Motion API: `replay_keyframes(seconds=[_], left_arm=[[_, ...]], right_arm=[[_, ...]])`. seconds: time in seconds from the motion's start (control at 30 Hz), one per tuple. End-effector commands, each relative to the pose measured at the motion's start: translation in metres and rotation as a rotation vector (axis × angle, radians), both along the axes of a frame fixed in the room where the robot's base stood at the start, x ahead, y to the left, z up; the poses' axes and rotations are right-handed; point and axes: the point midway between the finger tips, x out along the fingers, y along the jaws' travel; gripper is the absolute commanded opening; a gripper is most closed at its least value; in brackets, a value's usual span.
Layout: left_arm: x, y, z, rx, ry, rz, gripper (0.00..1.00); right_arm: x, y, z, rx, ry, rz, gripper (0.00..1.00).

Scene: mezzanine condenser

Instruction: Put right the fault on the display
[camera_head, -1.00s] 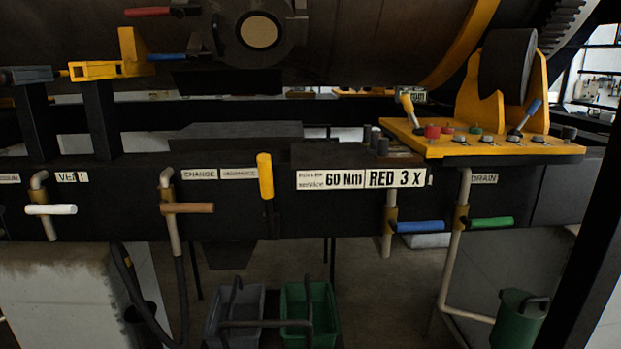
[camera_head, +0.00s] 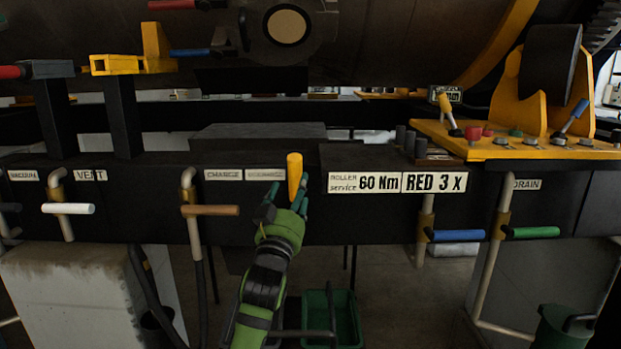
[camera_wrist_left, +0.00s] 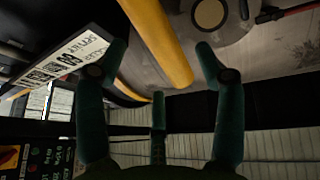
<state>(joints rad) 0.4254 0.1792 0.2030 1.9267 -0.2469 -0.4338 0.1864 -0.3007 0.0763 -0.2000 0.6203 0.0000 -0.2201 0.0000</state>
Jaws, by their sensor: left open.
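My left gripper (camera_head: 285,205) is open just below and around the lower part of an upright yellow lever handle (camera_head: 294,172) on the black front beam. In the left wrist view the yellow handle (camera_wrist_left: 160,42) lies between the open dark green fingers (camera_wrist_left: 160,85); I see no grip on it. A small display box (camera_head: 446,95) stands behind the yellow console (camera_head: 540,149); its reading is too small to make out. In the left wrist view, a dark panel with coloured marks (camera_wrist_left: 40,150) shows at the bottom left. My right gripper is not in view.
Along the beam are a white handle (camera_head: 68,208) by VENT, a brown handle (camera_head: 210,210) by CHARGE, a blue handle (camera_head: 458,235) and a green handle (camera_head: 533,232) by DRAIN. A "60 Nm / RED 3 X" plate (camera_head: 397,183) is right of the lever. A green crate (camera_head: 347,320) stands below.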

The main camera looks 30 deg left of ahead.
Motion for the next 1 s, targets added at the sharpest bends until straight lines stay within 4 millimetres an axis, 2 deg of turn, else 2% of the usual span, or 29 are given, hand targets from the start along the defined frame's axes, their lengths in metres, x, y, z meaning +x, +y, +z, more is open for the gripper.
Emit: replay_keyframes(seconds=[0.03,0.3,0.7,0.73,0.8,0.9,1.0], left_arm=[[0.008,0.003,0.007,0.002,-0.002,0.0,0.69],[0.039,0.013,0.019,0.0,0.0,-0.001,0.69],[0.046,0.016,0.02,0.0,0.001,-0.002,0.69],[0.046,0.016,0.02,0.0,0.001,-0.002,0.61],[0.046,0.016,0.02,0.0,0.001,-0.002,0.33],[0.046,0.016,0.019,0.0,0.001,-0.002,0.0],[0.046,0.016,0.02,0.0,0.001,-0.002,0.0]], right_arm=[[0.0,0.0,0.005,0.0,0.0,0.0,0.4],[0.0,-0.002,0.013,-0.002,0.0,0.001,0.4],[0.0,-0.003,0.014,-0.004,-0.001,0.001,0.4],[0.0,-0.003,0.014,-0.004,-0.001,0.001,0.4],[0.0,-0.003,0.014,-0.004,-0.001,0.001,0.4],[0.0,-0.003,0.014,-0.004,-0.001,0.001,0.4],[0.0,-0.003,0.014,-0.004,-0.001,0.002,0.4]])
